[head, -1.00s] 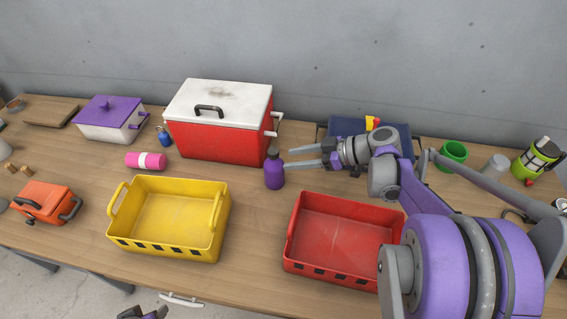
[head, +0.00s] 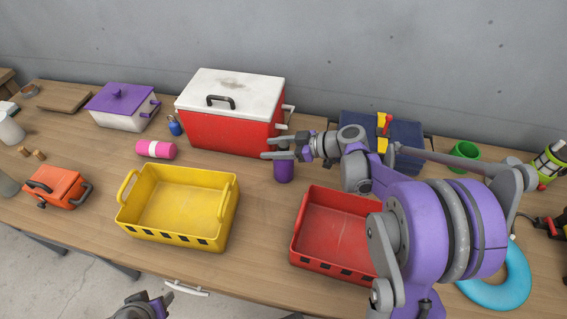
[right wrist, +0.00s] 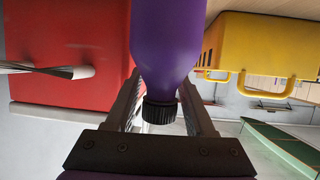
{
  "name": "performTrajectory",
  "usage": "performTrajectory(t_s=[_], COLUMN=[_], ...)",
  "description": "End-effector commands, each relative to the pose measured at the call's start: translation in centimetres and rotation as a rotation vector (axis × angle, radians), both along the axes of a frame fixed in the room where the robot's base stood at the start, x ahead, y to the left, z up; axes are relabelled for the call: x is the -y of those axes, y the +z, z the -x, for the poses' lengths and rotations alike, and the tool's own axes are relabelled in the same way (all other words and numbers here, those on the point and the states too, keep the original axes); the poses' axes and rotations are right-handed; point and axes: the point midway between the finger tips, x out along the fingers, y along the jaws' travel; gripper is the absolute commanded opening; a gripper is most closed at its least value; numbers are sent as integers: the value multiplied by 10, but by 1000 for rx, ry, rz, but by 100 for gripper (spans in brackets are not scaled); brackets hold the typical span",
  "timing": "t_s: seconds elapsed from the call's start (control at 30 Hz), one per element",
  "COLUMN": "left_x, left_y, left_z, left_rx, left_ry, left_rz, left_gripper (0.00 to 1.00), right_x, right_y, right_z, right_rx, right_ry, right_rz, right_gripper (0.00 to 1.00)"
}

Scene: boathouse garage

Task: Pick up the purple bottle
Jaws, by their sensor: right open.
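The purple bottle (head: 284,170) stands upright on the workbench, beside the front right corner of the red cooler. In the right wrist view the purple bottle (right wrist: 167,40) lies between the two fingers, its black cap (right wrist: 159,112) toward the palm. My right gripper (head: 266,148) is open, its fingers reaching left across the bottle's upper part and hiding its cap in the head view. Whether either finger touches the bottle I cannot tell. My left gripper (head: 143,306) is low at the bottom edge of the head view, away from the bottle; its jaws are unclear.
The red cooler (head: 225,132) with white lid stands close behind the bottle. A yellow crate (head: 180,235) is front left and a red crate (head: 300,235) front right. A pink cylinder (head: 155,149) lies left of the cooler. A navy box (head: 405,130) is behind my right arm.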

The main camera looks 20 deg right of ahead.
Motion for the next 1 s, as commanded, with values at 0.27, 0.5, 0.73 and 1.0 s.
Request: performTrajectory(t_s=[0.27,0.5,0.73,1.0], left_x=[0,0,0,0], left_y=[0,0,0,0], left_z=[0,0,0,0], left_rx=[0,0,0,0], left_ry=[0,0,0,0], left_rz=[0,0,0,0], left_gripper=[50,50,50,50], right_x=[0,0,0,0], right_y=[0,0,0,0], right_z=[0,0,0,0], right_rx=[0,0,0,0], right_ry=[0,0,0,0], right_rz=[0,0,0,0], right_gripper=[41,0,0,0])
